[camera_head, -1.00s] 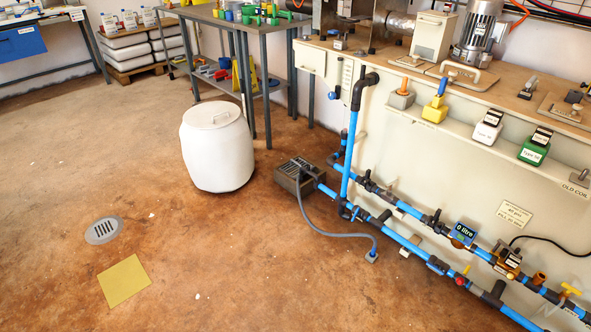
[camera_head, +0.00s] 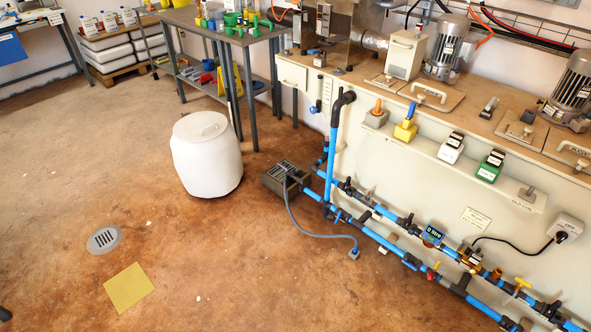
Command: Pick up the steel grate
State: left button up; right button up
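A round grey slotted grate (camera_head: 104,239) lies in the brown floor at the lower left. It looks flush with the floor, and no gripper is near it. It is the only thing in view that looks like the steel grate. A small dark shape at the lower left edge may be a tip of my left gripper (camera_head: 5,313). Too little of it shows to tell whether it is open. My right gripper is not in view.
A yellow square (camera_head: 129,288) lies on the floor below the grate. A white drum (camera_head: 207,157) and a dark box (camera_head: 286,178) with a grey hose stand farther right. Blue pipes (camera_head: 385,235) run along the bench. The floor around the grate is clear.

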aim_at(282, 169)
jog(key=i+j+z, duration=0.2)
jog(key=z, duration=0.25)
jog(key=i+j+z, duration=0.1)
jog(key=j+z, duration=0.3)
